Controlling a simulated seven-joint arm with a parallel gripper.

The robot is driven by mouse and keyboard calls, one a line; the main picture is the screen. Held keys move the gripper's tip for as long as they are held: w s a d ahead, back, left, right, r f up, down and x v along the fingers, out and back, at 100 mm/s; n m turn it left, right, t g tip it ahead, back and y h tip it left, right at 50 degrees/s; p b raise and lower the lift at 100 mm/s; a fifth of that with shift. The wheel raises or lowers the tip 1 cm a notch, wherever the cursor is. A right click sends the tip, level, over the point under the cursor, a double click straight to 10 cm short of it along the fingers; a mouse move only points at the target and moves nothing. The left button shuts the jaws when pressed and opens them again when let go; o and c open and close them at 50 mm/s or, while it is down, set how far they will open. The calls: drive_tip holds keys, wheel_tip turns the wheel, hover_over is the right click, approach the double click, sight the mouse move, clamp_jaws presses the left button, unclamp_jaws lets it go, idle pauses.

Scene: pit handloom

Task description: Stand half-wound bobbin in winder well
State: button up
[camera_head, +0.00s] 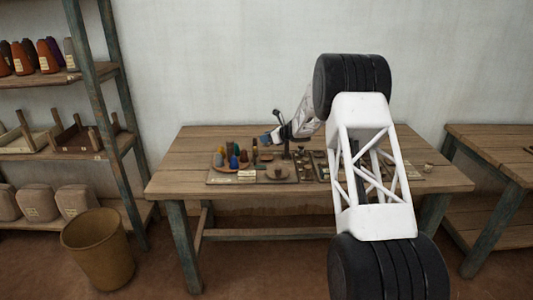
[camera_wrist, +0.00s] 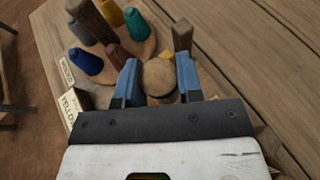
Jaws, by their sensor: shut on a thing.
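My gripper (camera_head: 267,138) is above the left-middle part of the table in the head view. In the wrist view its blue fingers (camera_wrist: 158,82) are shut on a bobbin with a round, light wooden top (camera_wrist: 158,76). The bobbin's lower part and any thread on it are hidden. In the head view the held bobbin is too small to make out. I cannot tell which of the small fittings on the table is the winder well. A dark board with a round piece (camera_head: 278,172) lies below and right of the gripper.
A round wooden board (camera_wrist: 143,48) with several coloured cones lies close to the gripper, left in the wrist view. A brown wooden post (camera_wrist: 182,37) stands just beyond the fingers. More small items (camera_head: 318,155) crowd the table's middle. The table's left end (camera_head: 180,180) is clear.

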sight(266, 145)
drive_tip(key=shift+f, duration=1.65)
drive_tip(key=shift+f, duration=1.9)
drive_tip(key=o, duration=0.9)
drive_tip(key=shift+f, duration=0.1)
drive_tip(key=shift+v, duration=1)
drive_tip(key=v, duration=1)
